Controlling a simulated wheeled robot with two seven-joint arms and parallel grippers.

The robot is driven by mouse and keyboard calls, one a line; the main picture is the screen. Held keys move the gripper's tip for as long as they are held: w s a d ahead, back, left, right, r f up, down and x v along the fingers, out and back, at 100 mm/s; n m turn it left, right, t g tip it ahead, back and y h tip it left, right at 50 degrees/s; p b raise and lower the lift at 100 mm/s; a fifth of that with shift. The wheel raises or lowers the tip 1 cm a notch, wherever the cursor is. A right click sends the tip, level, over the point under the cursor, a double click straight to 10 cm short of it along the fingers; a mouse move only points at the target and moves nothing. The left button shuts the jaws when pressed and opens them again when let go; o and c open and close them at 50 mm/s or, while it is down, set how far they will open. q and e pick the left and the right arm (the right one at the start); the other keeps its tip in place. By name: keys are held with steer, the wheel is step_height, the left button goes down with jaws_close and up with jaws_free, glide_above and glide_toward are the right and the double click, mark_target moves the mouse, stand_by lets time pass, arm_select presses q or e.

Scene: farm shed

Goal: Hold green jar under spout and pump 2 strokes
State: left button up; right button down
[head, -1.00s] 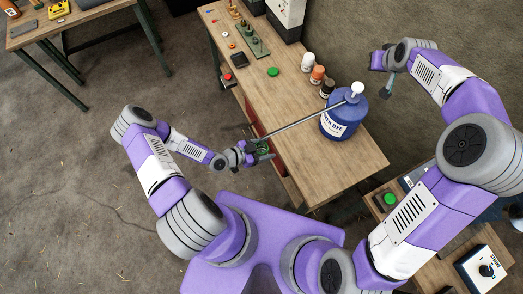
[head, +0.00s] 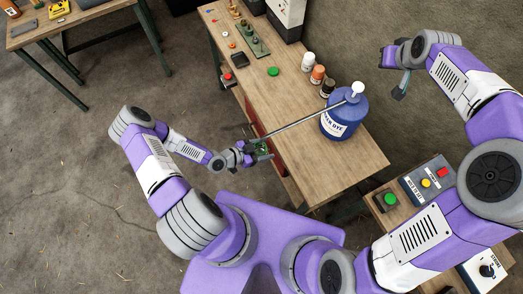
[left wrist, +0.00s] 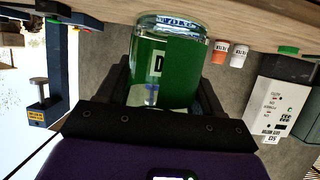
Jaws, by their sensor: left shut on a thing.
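A blue dye jug (head: 344,120) with a white pump head (head: 357,89) stands on the wooden bench. Its long thin spout (head: 300,119) reaches left past the bench's edge. My left gripper (head: 258,152) is shut on the green jar, at the spout's far end. In the left wrist view the green jar (left wrist: 168,65) is clear glass with a green label, between the fingers. Whether the spout's tip lies right over the jar's mouth I cannot tell. My right gripper (head: 395,76) is up at the right, apart from the pump head; its jaw state is unclear.
Three small bottles, white (head: 308,61), orange (head: 317,74) and black (head: 328,87), stand beside the jug. A green lid (head: 273,71) lies on the bench (head: 262,90). A control box (head: 428,181) with buttons sits on the right-hand table.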

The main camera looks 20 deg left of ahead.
arm_select(q)
steer(key=s+a+b, duration=0.2)
steer(key=s+a, duration=0.4)
stand_by(1.0)
stand_by(0.6)
